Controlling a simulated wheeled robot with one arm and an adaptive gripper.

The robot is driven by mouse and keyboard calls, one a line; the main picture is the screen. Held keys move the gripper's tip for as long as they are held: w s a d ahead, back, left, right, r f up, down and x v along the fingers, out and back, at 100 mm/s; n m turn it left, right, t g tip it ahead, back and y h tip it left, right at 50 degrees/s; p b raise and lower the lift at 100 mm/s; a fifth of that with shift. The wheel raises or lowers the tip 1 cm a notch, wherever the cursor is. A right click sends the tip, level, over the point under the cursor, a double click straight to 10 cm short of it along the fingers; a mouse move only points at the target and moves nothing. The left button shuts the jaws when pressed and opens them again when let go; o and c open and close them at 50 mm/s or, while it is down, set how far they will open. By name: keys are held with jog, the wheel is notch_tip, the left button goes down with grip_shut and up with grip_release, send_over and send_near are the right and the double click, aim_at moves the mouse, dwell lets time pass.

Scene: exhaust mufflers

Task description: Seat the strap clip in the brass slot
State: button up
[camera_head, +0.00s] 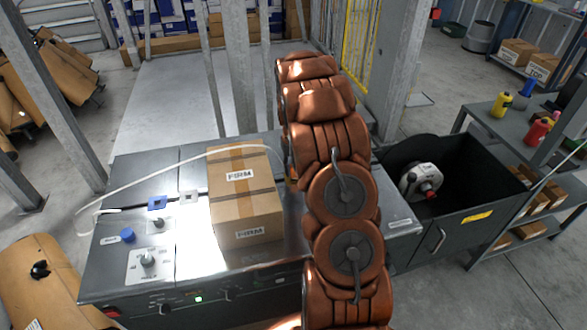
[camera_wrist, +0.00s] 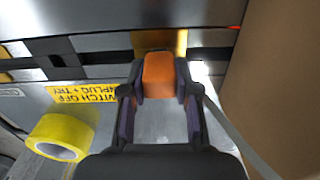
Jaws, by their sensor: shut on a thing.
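The orange strap clip (camera_wrist: 158,72) is between the two fingers of my gripper (camera_wrist: 161,88) in the wrist view, and the gripper is shut on it. The brass slot (camera_wrist: 150,41) is a brass-coloured piece in a dark channel just beyond the clip, roughly in line with it. The clip's top overlaps the brass in the picture, and I cannot tell whether they touch. The slot's opening is partly hidden by the clip. A pale strap (camera_wrist: 238,135) runs down to the right beside the gripper. In the head view my arm hides gripper, clip and slot.
A taped cardboard box (camera_head: 243,200) stands on the metal machine top (camera_head: 190,255); its side (camera_wrist: 285,85) is close on the right in the wrist view. A white strap (camera_head: 125,182) loops over it. A yellow tape roll (camera_wrist: 50,140) lies left. A black bin (camera_head: 465,215) is at right.

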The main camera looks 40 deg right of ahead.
jog(key=shift+f, duration=0.45)
dwell(0.4)
jog(key=o, duration=1.1)
notch_tip(320, 180, up, 12)
jog(key=shift+r, duration=0.1)
dwell(0.4)
